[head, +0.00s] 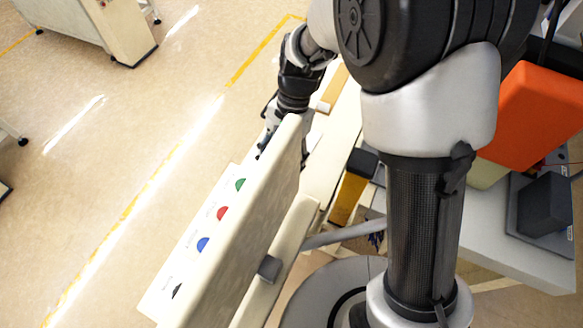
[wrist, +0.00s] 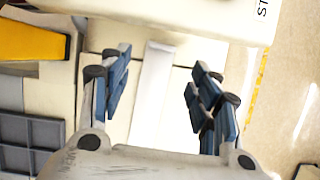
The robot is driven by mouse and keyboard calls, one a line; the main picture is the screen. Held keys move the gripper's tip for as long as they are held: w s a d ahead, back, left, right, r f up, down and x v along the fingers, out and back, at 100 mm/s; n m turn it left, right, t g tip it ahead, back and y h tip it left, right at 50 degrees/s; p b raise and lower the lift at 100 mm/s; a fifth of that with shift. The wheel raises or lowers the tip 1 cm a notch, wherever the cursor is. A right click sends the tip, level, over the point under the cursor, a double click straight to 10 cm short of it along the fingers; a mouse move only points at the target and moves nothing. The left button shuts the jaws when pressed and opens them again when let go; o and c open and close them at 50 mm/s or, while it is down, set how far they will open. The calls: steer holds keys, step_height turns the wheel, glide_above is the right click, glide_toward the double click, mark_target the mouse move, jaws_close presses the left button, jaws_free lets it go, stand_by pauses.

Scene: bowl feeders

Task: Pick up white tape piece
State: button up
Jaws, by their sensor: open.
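The white tape piece (wrist: 153,88) shows in the wrist view as a long, pale strip lying on a cream surface. It is between the two blue-padded fingers of my gripper (wrist: 158,70), with a gap on each side. My gripper is open, and neither finger touches the strip in this view. In the head view my gripper (head: 283,143) is pointed down behind the top end of a cream panel, which hides part of it. I cannot clearly make out the strip there.
The cream panel (head: 240,230) stands close beside my gripper, with green, red and blue buttons along its face. A yellow and black part (wrist: 35,42) and a grey compartment tray (wrist: 30,140) lie left in the wrist view. An orange box (head: 535,110) stands right.

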steer(key=x, duration=0.2)
steer(key=shift+s+a+f, duration=0.1)
steer(key=shift+f, duration=0.2)
steer(key=b+x, duration=0.1)
steer(key=x, duration=0.1)
steer(key=b+x, duration=0.1)
steer(key=x, duration=0.2)
steer(key=shift+s+a, duration=0.2)
steer(key=shift+s, duration=0.05)
steer(key=shift+r, duration=0.1)
steer(key=c, duration=0.9)
steer(key=shift+r, duration=0.1)
